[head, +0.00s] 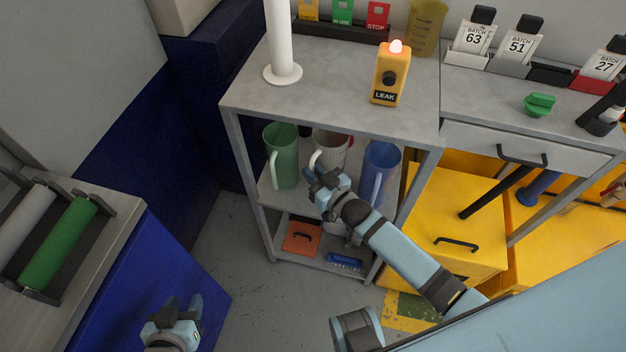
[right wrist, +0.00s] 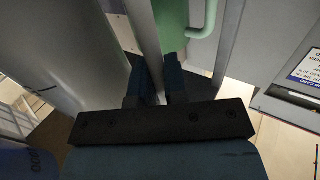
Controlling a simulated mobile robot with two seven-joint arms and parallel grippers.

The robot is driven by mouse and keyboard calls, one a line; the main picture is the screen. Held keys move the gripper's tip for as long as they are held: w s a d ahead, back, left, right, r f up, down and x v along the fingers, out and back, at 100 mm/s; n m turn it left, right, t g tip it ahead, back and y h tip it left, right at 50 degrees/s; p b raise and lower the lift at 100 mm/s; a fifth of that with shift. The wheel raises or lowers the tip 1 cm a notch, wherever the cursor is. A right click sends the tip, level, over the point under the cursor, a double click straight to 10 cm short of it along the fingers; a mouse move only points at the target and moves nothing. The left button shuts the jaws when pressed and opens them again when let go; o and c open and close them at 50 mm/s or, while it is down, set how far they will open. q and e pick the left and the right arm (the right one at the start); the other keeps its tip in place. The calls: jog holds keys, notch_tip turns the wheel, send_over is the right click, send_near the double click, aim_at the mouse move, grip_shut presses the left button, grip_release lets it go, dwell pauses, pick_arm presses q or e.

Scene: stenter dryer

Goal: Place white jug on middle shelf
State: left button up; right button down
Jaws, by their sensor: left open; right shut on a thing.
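The white jug (head: 333,143) is upright at the middle shelf (head: 268,199), between a green jug (head: 283,150) on the left and a blue jug (head: 379,158) on the right. My right gripper (head: 318,181) is in front of the white jug, shut on its handle (head: 314,160). In the right wrist view the fingers (right wrist: 155,85) close on a pale upright strip, with the green jug (right wrist: 172,25) just beyond. My arm hides the white jug's base, so I cannot tell whether it touches the shelf. My left gripper (head: 184,306) is open and empty, low at the left.
The grey tabletop (head: 330,95) above holds a white post (head: 281,45) and a yellow leak device (head: 390,75). A shelf upright stands close beside my right arm. The bottom shelf has an orange box (head: 302,238) and a blue brush (head: 345,261). Yellow cabinets (head: 450,225) stand right.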

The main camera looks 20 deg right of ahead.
notch_tip(320, 180, down, 3)
jog(key=shift+r, duration=0.2)
jog(key=shift+f, duration=0.35)
jog(key=shift+b, duration=0.3)
jog(key=shift+f, duration=0.2)
jog(key=c, duration=1.1)
grip_release()
jog(key=shift+c, duration=0.2)
jog(key=shift+r, duration=0.1)
